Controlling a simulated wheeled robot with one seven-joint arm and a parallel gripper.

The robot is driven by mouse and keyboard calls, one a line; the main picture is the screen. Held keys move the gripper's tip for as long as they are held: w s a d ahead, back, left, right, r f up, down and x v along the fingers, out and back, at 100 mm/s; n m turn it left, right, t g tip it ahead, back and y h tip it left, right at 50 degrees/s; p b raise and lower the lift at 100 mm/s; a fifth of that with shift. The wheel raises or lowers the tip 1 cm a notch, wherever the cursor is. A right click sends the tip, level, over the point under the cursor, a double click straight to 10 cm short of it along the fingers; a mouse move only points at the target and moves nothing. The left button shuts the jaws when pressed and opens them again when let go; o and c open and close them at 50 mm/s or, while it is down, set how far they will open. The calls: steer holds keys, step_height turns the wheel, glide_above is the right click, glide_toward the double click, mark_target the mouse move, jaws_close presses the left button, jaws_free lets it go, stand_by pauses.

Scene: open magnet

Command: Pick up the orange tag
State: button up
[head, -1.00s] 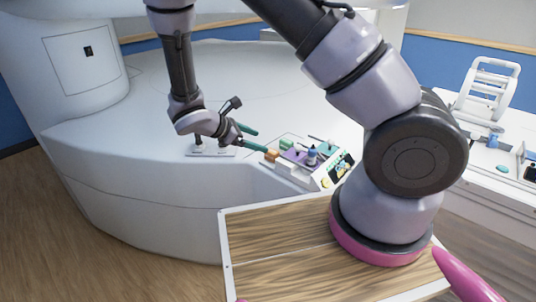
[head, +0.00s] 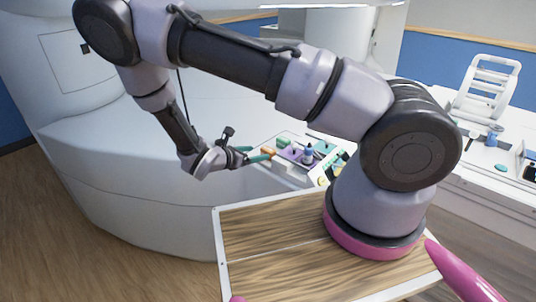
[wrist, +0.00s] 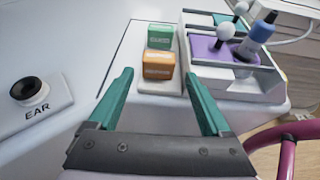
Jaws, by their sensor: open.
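The orange tag (wrist: 158,66) is a small block with a pale label. It stands on a white pad (wrist: 160,88) in front of a green tag (wrist: 160,37) in the wrist view. My gripper (wrist: 160,78) is open, with its two teal fingers pointing toward the orange tag, one tip to the left and one near its right side. I cannot tell how far ahead of the fingertips the tag is. In the head view the orange tag (head: 268,152) is small and beside my gripper (head: 252,155).
Right of the tags is a white tray (wrist: 240,97) with a purple section (wrist: 208,50), white-knobbed pieces and a blue bottle (wrist: 262,27). A black knob on a plate (wrist: 35,103) marked EAR is at left. A wooden-topped surface (head: 260,235) is nearer in the head view.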

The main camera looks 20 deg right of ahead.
mark_target(266, 150)
steer(key=x, duration=0.4)
steer(key=shift+w+d, duration=0.1)
steer(key=shift+w, duration=0.1)
steer(key=c, duration=1.1)
steer(key=shift+c, duration=0.2)
steer(key=shift+r, duration=0.1)
